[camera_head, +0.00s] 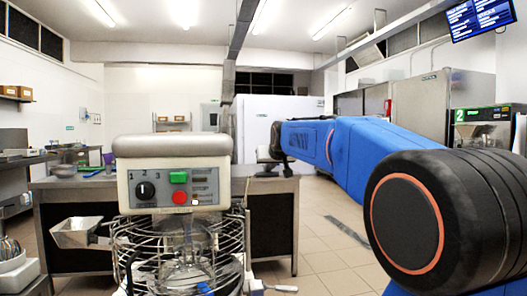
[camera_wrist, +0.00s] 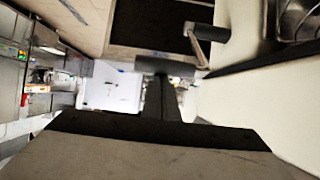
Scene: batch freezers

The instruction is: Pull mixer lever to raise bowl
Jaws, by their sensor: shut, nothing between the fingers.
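The mixer (camera_head: 175,172) stands at the left of the head view, with a cream head, a red and a green button, and a wire guard (camera_head: 180,250) below. The bowl is mostly hidden behind the guard. A pale rod with a dark end, likely the lever (camera_head: 275,288), juts out at the mixer's lower right. In the wrist view a metal rod with a dark grip, likely the lever (camera_wrist: 206,33), shows beside the pale mixer body (camera_wrist: 235,100). My gripper (camera_wrist: 157,66) is shut and empty, left of that grip and apparently apart from it.
A steel table (camera_head: 272,190) stands behind the mixer. Steel cabinets (camera_head: 440,100) and a machine with a green display (camera_head: 485,125) stand at the right. Tiled floor (camera_head: 325,240) right of the mixer is open. My blue arm covers part of the right side.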

